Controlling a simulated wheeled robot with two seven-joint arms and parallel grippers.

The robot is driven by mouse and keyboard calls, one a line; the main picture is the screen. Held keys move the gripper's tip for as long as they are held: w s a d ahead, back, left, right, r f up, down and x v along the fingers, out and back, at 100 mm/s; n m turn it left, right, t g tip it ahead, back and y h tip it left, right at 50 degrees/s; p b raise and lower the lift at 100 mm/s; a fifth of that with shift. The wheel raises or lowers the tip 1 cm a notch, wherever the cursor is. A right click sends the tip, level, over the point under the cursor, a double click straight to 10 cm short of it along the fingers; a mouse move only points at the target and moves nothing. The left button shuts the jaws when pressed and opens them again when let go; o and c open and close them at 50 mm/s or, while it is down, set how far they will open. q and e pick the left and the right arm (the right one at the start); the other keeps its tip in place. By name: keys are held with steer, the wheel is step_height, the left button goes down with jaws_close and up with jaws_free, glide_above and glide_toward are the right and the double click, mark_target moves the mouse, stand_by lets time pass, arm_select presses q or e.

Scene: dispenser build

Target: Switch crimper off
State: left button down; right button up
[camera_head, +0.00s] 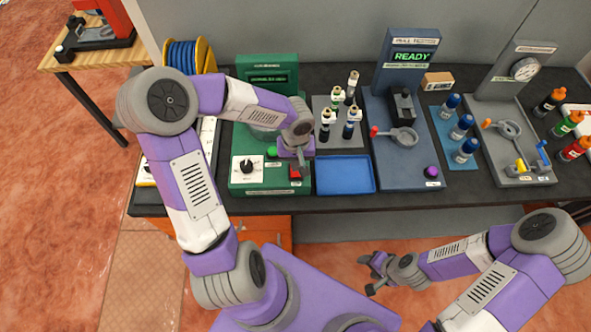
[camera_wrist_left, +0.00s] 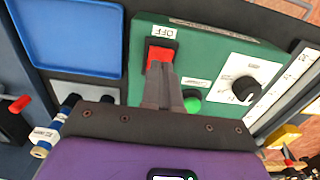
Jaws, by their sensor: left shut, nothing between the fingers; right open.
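The crimper is the green machine (camera_head: 235,179) at the left part of the bench, with a display at its back. Its red switch (camera_head: 295,172) is at its front right corner and shows in the left wrist view (camera_wrist_left: 161,54) beside an OFF label (camera_wrist_left: 163,32). A green button (camera_wrist_left: 192,104) and a black dial (camera_wrist_left: 244,88) are beside it. My left gripper (camera_wrist_left: 160,68) is shut and empty, its fingertips at the red switch; whether they touch is hard to tell. My right gripper (camera_head: 370,274) is open and empty, in front of the bench.
A blue tray (camera_head: 345,187) lies right of the crimper. A blue-grey machine (camera_head: 410,170) reading READY stands further right, and a yellow spool (camera_head: 205,55) is at the back left.

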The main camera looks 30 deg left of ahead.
arm_select(q)
steer(key=shift+f+b, duration=1.35)
steer(key=shift+b, duration=0.1)
stand_by(0.8)
steer(key=shift+r, duration=0.1)
steer(key=shift+r+p, duration=2.5)
steer(key=shift+r, duration=1)
steer(key=shift+f, duration=0.1)
